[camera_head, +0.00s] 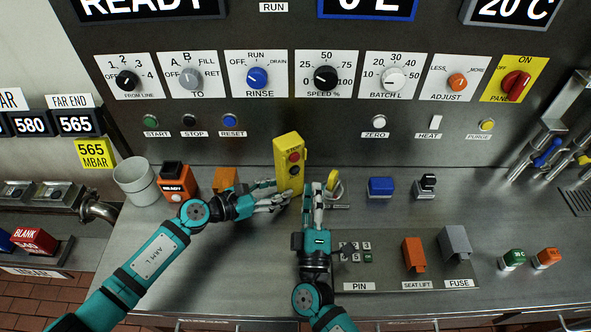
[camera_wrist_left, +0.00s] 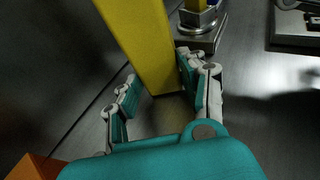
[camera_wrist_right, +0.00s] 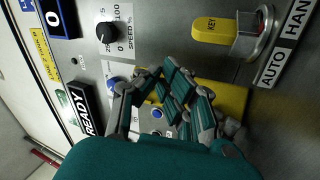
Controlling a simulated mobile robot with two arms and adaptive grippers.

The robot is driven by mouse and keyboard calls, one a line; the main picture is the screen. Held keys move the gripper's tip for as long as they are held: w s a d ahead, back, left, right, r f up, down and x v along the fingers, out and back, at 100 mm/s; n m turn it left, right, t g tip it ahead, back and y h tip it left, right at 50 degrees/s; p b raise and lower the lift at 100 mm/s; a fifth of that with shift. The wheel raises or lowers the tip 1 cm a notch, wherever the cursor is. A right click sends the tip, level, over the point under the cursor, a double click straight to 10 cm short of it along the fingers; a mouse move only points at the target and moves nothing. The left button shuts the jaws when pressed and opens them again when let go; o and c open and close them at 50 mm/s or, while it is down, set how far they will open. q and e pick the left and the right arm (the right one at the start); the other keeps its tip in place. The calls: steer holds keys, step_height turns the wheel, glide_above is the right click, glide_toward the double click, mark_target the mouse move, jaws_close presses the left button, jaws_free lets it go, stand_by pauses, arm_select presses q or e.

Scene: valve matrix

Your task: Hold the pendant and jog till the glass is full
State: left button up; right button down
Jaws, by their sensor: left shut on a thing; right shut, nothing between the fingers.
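The yellow pendant (camera_head: 288,158), with a red and a dark button on its face, stands upright and slightly tilted in front of the panel. My left gripper (camera_head: 277,192) is shut on its lower part; the left wrist view shows the yellow body (camera_wrist_left: 140,40) between the fingers (camera_wrist_left: 165,100). My right gripper (camera_head: 313,188) is shut and empty, close to the right of the pendant. In the right wrist view its fingers (camera_wrist_right: 175,92) overlap the yellow pendant (camera_wrist_right: 228,97), so contact cannot be told. I cannot make out a glass.
A yellow key switch (camera_head: 334,186) stands close to the right gripper. A grey cup-like container (camera_head: 134,181) and an orange READY box (camera_head: 175,182) stand at left. A blue block (camera_head: 381,186) sits to the right. The panel's dials and buttons rise behind.

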steer(key=shift+w+a, duration=0.35)
steer(key=shift+w, duration=0.3)
steer(key=shift+w+a, duration=0.35)
steer(key=shift+w, duration=0.3)
stand_by(0.5)
steer(key=shift+w+a, duration=0.25)
steer(key=shift+w, duration=0.1)
steer(key=shift+w+a, duration=0.25)
steer(key=shift+w, duration=0.2)
stand_by(1.6)
steer(key=shift+s+f, duration=0.1)
steer(key=shift+s, duration=0.05)
stand_by(1.3)
steer(key=shift+s+d, duration=0.5)
steer(key=shift+s, duration=0.2)
steer(key=shift+s, duration=0.1)
steer(key=shift+s+d, duration=0.45)
steer(key=shift+s, duration=0.25)
steer(key=shift+s+d, duration=0.4)
steer(key=shift+s, duration=0.3)
steer(key=shift+s+d, duration=0.45)
steer(key=shift+s, duration=0.25)
